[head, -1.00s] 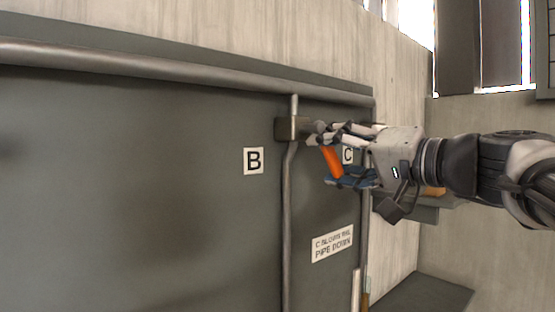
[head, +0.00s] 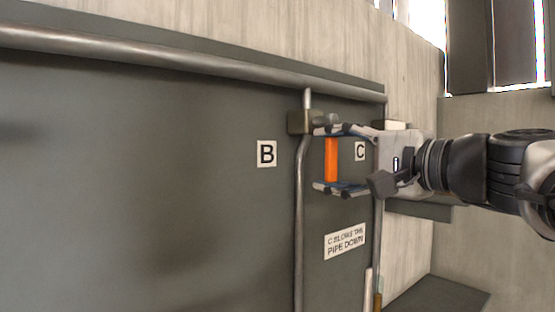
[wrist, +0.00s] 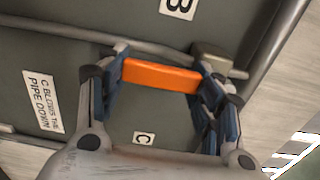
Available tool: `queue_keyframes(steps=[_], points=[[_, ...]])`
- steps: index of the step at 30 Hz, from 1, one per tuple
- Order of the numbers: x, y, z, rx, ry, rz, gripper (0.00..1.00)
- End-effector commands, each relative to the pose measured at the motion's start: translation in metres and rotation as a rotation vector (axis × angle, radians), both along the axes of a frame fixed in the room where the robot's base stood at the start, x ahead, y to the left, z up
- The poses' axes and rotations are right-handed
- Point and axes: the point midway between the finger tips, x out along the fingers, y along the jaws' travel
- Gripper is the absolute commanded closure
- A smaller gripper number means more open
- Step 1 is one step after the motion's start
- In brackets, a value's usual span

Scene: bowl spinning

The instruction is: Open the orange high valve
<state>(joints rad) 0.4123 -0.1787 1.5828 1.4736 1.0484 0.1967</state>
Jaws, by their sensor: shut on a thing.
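The orange valve handle (head: 331,160) hangs about vertical in the head view, below and right of the grey valve body (head: 301,122) on a vertical pipe. My gripper (head: 323,159) reaches in from the right, with one finger at the handle's top end and the other at its bottom end. In the wrist view the orange handle (wrist: 161,75) spans the space between the blue-padded fingers of my gripper (wrist: 160,80). The gripper is shut on the handle end to end. The fingers partly hide the joint between handle and valve body.
A thick pipe (head: 150,63) runs along the top of the dark panel (head: 150,190). The panel bears a "B" label (head: 267,154), a "C" label (head: 360,151) and a "pipe down" sign (head: 345,241). A thin vertical pipe (head: 299,230) passes just left of the fingers.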

Motion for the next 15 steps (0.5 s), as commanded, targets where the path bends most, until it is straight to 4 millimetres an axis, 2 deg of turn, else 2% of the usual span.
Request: queue_keyframes(steps=[13,14,15], points=[[-0.0003,0.0007,-0.0003,0.014,0.009,0.002,0.83],[-0.0003,0.0007,-0.0003,0.014,0.009,0.002,0.38],[-0.0003,0.0007,-0.0003,0.014,0.009,0.001,0.35]])
